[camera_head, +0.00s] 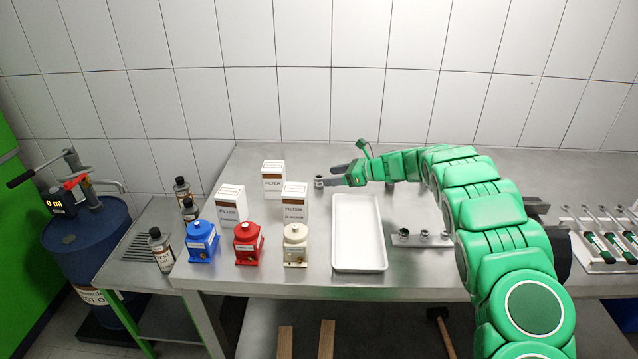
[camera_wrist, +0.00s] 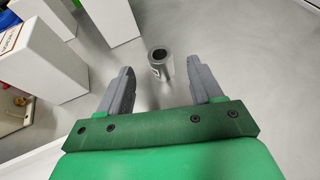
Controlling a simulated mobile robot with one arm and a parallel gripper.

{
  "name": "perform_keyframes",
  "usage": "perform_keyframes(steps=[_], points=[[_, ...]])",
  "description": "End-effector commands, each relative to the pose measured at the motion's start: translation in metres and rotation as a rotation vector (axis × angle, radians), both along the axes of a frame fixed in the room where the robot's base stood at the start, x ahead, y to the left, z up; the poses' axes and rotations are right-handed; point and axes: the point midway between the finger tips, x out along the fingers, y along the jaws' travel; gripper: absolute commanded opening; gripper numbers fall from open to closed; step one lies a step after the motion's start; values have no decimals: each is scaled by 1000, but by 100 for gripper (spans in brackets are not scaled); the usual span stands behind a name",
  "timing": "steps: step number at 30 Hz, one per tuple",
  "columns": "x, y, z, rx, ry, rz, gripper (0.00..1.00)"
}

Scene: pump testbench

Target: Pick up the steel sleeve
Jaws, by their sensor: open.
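The steel sleeve is a short, hollow grey cylinder. It stands upright on the steel bench in the wrist view (camera_wrist: 160,62) and in the head view (camera_head: 319,182). My gripper (camera_wrist: 164,84) is open, its two grey fingers spread to the left and right. The sleeve's lower part is clear in the wrist view.
White filter boxes (camera_head: 273,179) stand left of the sleeve. Blue (camera_head: 201,241), red (camera_head: 248,243) and cream (camera_head: 296,244) pump units stand in front of them. A white tray (camera_head: 359,267) lies before my arm. A small rack (camera_head: 421,240) with metal parts is to its right.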

Motion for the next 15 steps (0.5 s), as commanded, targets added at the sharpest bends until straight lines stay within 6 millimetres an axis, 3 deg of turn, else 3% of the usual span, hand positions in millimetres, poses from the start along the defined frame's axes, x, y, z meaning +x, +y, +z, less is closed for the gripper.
perform_keyframes(steps=[15], points=[[9, 26, -20, -1, 0, -2, 65]])
